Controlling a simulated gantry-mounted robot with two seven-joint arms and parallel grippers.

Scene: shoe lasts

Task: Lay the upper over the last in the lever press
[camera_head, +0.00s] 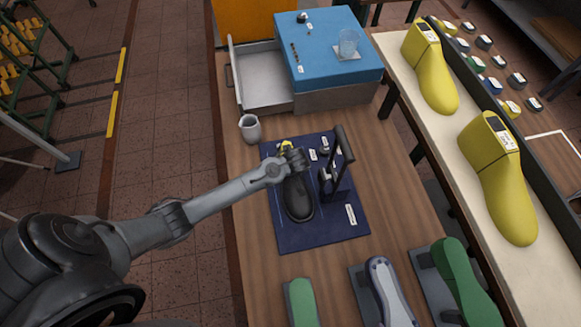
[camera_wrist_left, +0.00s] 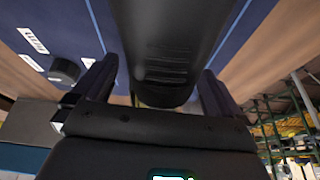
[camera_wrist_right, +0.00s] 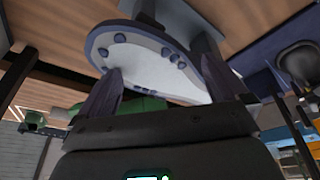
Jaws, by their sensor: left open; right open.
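A black shoe-shaped upper (camera_head: 298,200) lies on the dark blue mat (camera_head: 285,240) beside the lever press (camera_head: 333,185). A bit of yellow (camera_head: 286,145) shows at its far end; whether a last is under it is hidden. My left gripper (camera_head: 293,163) is at the upper's far end. In the left wrist view the open fingers (camera_wrist_left: 155,88) stand on both sides of the black upper (camera_wrist_left: 168,45). My right gripper (camera_wrist_right: 163,88) is out of the head view; in its wrist view it is open close to a pale, grey-blue-rimmed shoe form (camera_wrist_right: 140,55).
A grey-blue form (camera_head: 380,280) and green lasts (camera_head: 460,275) stand at the near edge. A grey cup (camera_head: 250,128), open drawer (camera_head: 265,75) and blue-topped box (camera_head: 325,55) are at the back. Yellow lasts (camera_head: 430,70) stand on the shelf at right.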

